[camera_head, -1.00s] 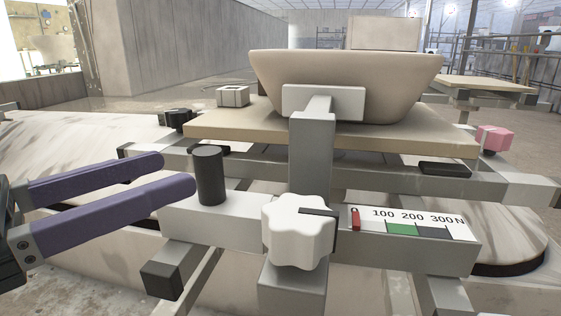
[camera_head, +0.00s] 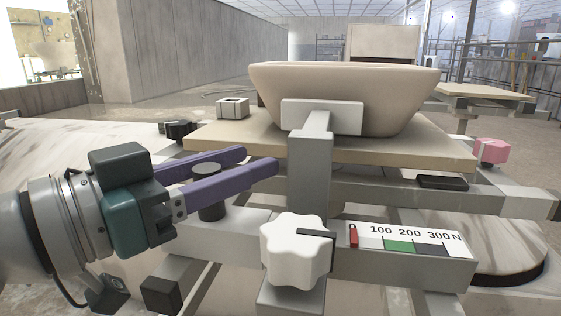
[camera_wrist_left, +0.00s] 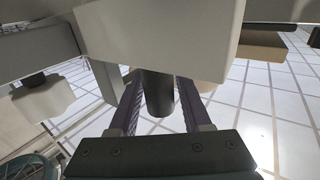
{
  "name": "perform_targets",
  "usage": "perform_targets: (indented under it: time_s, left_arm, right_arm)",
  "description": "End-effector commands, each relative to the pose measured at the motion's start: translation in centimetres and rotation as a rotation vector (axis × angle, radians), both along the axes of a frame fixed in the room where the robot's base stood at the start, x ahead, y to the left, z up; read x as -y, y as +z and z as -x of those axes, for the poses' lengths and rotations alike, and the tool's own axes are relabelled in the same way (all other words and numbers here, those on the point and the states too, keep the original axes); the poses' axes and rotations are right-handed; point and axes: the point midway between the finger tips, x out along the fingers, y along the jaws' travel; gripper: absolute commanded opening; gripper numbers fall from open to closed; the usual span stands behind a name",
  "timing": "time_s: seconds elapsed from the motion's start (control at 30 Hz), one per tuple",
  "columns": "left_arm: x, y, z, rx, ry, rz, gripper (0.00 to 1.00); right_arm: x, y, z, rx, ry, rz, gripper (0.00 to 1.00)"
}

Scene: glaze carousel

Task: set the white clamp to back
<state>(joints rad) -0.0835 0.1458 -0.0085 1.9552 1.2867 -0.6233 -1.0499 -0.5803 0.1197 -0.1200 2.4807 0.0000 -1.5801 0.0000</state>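The white clamp shows a white star-shaped knob (camera_head: 290,250) with a dark pointer at the front of a grey bar. An upright post (camera_head: 310,170) carries a pale pad (camera_head: 322,117) against the beige bowl (camera_head: 350,95). The force scale (camera_head: 410,242) has its red marker at 0. A black upright peg (camera_head: 210,207) stands on the bar left of the knob. My left gripper (camera_head: 258,163) is open, with its purple fingers on either side of the peg. In the left wrist view the peg (camera_wrist_left: 157,95) is between the fingers with gaps beside it. My right gripper is out of view.
The bowl stands on a tan board (camera_head: 235,138). A black knob (camera_head: 180,131) is at the board's left and a pink knob (camera_head: 491,151) at its right. A small light block (camera_head: 232,107) sits on the board's back left. Grey frame beams surround the clamp.

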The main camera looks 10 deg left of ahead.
Motion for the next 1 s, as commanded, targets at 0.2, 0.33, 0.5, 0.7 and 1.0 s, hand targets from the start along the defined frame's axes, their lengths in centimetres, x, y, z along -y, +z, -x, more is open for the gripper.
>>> perform_targets:
  time_s: [0.2,0.33,0.5,0.7,1.0]
  left_arm:
    - [-0.03,0.00,0.02,0.000,0.000,0.000,0.23]
    - [-0.02,0.00,0.02,0.000,0.000,0.000,0.08]
    - [-0.02,0.00,0.02,0.000,0.000,0.000,0.00]
    - [-0.02,0.00,0.02,0.000,0.000,0.000,0.00]
    - [-0.02,0.01,0.02,0.000,0.000,0.000,0.00]
  right_arm:
    - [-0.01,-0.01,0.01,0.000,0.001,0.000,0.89]
    - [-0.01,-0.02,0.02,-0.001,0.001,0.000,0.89]
    - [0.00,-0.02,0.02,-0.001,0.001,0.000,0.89]
    - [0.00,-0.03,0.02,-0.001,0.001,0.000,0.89]
    - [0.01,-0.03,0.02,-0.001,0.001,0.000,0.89]
